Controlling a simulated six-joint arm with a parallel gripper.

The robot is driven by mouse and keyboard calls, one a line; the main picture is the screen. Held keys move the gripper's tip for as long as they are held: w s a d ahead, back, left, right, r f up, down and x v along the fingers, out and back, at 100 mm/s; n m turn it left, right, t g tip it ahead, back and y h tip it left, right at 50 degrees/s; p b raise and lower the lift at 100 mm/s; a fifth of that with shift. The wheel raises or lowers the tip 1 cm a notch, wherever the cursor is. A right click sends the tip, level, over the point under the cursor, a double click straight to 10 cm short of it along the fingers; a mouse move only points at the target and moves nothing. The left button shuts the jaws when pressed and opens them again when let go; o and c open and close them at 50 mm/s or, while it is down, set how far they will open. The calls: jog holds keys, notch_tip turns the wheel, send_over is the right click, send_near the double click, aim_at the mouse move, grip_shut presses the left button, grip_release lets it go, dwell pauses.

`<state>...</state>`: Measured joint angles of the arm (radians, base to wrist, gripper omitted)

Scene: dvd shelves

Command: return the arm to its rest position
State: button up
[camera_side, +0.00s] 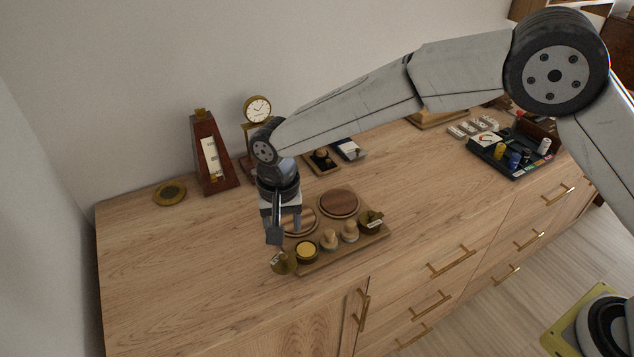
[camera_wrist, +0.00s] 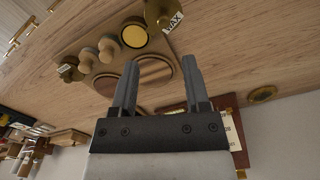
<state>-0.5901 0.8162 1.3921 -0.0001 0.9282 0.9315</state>
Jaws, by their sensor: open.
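My gripper (camera_side: 285,222) hangs at the end of my arm above the left part of a wooden board on the dresser top. In the wrist view my gripper (camera_wrist: 160,80) shows two grey fingers spread apart with nothing between them. The board (camera_side: 352,238) carries two round wooden discs, several small pots and knobs, and a labelled brass piece at each side. The gripper hides part of the left disc (camera_side: 306,219). In the wrist view the fingers overlap the picture of the discs; I cannot tell the exact height above them.
A metronome (camera_side: 211,158) and a brass clock (camera_side: 257,110) stand behind my gripper. A round brass dish (camera_side: 170,193) lies at the left. A dark tray (camera_side: 512,153) with small bottles is at the right. The dresser top (camera_side: 180,265) is clear at front left.

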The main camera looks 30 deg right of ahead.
jog(key=d+r+n, duration=0.1)
jog(key=d+r, duration=0.2)
jog(key=d, duration=0.7)
jog(key=s+d+n+t, duration=0.2)
jog(key=s+d+n, duration=0.1)
jog(key=s+d, duration=1.4)
jog(key=d, duration=0.3)
jog(key=shift+d+r+t, duration=0.15)
jog(key=shift+r+t, duration=0.1)
jog(key=shift+t, duration=0.05)
